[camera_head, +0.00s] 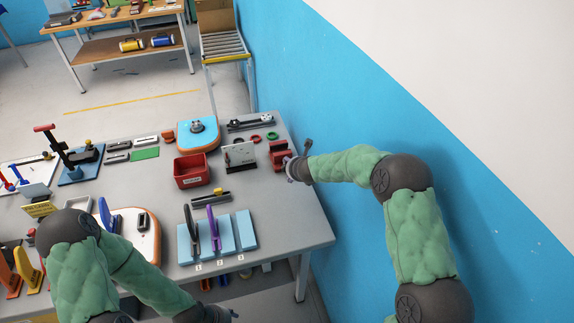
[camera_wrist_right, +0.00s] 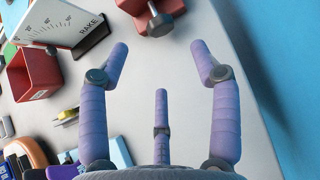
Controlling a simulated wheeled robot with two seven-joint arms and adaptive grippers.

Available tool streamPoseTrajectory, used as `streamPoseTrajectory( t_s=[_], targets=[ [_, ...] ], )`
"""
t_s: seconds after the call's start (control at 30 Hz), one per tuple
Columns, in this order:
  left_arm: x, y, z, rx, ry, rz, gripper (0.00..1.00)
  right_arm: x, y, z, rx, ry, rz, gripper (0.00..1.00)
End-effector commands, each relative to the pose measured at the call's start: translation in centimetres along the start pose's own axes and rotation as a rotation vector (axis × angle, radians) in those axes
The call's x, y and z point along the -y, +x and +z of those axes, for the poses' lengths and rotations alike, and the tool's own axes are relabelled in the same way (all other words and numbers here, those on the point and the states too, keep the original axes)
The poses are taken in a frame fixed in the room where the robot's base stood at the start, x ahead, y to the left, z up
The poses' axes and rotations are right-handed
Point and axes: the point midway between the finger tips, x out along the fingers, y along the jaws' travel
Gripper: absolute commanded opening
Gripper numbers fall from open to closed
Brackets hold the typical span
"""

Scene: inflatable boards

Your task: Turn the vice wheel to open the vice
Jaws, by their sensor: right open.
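The red vice (camera_head: 278,150) stands near the right edge of the grey table. In the right wrist view its red body (camera_wrist_right: 128,5) is partly cut off at the top, and a grey bar handle with a knob, seemingly the wheel (camera_wrist_right: 158,20), sticks out from it. My right gripper (camera_head: 289,166) is beside the vice. In the right wrist view this gripper (camera_wrist_right: 160,65) has its purple fingers spread wide and empty, with the handle beyond the fingertips and apart from them. My left gripper (camera_head: 230,313) is low at the bottom edge, mostly hidden by its arm.
A red bin (camera_head: 191,182) and a white gauge board marked "RAKE" (camera_wrist_right: 70,22) stand left of the vice. The blue wall (camera_head: 345,110) is close on the right. The table's front right corner is clear.

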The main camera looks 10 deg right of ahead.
Motion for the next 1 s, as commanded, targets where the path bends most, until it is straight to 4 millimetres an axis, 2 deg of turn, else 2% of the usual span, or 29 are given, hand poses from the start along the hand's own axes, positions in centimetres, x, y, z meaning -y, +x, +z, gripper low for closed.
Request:
streamPoseTrajectory(
  t_s=[0.6, 0.8, 1.0],
  targets=[
    [0.1, 0.2, 0.0, 0.0, 0.0, 0.0, 0.4, -0.1, 7.5, -0.2, -0.002, -0.002, -0.001, 0.64],
    [0.0, 0.1, 0.0, 0.0, 0.0, 0.0, 0.4, 0.0, 9.3, 0.0, 0.001, -0.003, -0.002, 0.64],
    [0.0, 0.0, 0.0, 0.0, 0.0, 0.0, 0.4, 0.0, 10.3, -0.1, 0.0, -0.003, -0.002, 0.64]
  ],
)
